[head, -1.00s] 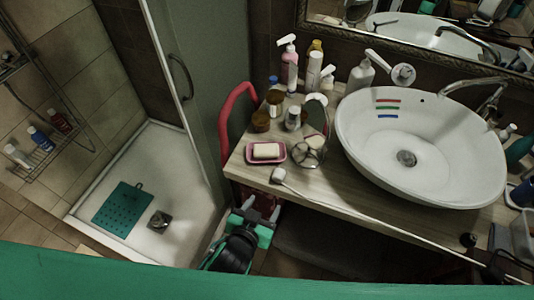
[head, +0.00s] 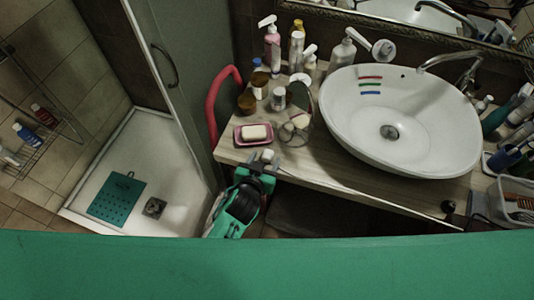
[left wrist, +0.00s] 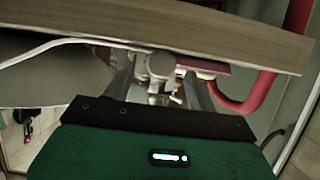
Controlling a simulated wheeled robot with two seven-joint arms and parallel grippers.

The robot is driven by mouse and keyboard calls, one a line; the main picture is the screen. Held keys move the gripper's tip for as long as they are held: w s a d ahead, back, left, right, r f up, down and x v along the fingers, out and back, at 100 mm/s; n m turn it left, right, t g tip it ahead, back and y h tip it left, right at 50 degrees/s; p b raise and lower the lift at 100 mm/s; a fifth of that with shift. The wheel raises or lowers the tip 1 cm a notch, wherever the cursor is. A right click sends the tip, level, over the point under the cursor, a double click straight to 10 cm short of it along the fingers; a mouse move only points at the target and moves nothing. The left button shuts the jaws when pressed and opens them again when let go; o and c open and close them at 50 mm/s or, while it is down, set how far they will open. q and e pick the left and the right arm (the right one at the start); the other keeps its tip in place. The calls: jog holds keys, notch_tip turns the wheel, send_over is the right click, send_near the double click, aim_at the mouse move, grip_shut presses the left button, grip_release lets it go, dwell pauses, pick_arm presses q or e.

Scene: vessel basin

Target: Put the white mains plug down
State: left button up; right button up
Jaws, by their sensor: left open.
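The white mains plug (head: 268,156) lies at the front edge of the wooden counter, just in front of the soap dish. In the left wrist view the plug (left wrist: 160,66) shows between my fingers, with its pale cord running off to the left. My left gripper (head: 264,160) is open at the counter's front edge, its fingertips on either side of the plug. In the left wrist view the open fingers (left wrist: 160,80) stand apart from the plug, as far as I can tell. My right gripper is not in view.
A white basin (head: 345,140) fills the right. A red rail (head: 212,110) stands at the left. Bare counter (head: 325,170) lies in front of the basin.

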aim_at(266, 158)
pick_arm(q)
jog(key=shift+p+x, duration=0.3)
jog(key=shift+x, duration=1.35)
jog(key=shift+c, duration=0.5)
jog(key=c, duration=1)
jog(key=shift+c, duration=0.2)
jog(key=shift+r, duration=0.2)
